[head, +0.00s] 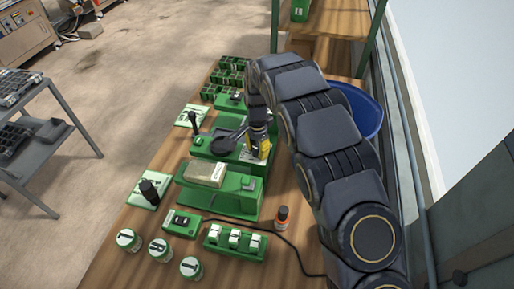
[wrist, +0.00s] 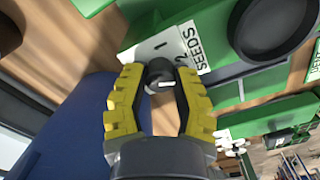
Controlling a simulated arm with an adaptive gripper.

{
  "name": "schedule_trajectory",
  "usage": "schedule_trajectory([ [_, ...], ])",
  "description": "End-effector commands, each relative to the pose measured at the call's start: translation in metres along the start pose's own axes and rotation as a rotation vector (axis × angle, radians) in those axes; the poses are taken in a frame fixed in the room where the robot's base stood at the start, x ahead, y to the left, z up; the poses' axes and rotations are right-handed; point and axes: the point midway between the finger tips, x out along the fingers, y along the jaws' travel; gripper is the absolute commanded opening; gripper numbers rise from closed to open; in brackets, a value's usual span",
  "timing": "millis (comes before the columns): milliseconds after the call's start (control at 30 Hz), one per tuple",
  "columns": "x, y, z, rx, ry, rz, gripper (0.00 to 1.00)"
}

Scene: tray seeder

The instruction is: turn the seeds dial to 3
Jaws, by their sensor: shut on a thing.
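The seeds dial (wrist: 161,78) is a small dark knob with a white mark, on a white label (wrist: 172,50) reading SEEDS with the numbers 1 and 2 showing. A 3 is not visible, and I cannot tell which number the mark points to. My gripper (wrist: 158,71) has its yellow fingers shut on the dial, one on each side. In the head view, my gripper (head: 259,148) is at the right end of the green seeder (head: 228,153), where it hides the dial.
The wooden bench (head: 150,222) holds a green block with a tan top (head: 205,173), labelled jars (head: 159,248), an orange bottle (head: 282,217) and green trays (head: 231,72). A black cable (head: 300,255) runs along the right. A blue bin (head: 367,112) stands behind my arm.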

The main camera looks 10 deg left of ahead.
Motion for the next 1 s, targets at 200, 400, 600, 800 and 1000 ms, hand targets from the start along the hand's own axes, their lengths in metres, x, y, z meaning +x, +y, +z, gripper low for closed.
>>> schedule_trajectory([
  [200,0.0013,0.0002,-0.0010,0.204,0.001,-0.002,0.00],
  [400,0.0012,0.0005,-0.0011,0.371,0.002,-0.002,0.00],
  [600,0.0012,0.0008,-0.0011,0.501,0.001,-0.002,0.00],
  [800,0.0011,0.0009,-0.0010,0.582,0.001,-0.002,0.00],
  [1000,0.0011,0.0011,-0.0010,0.618,0.001,-0.001,0.00],
])
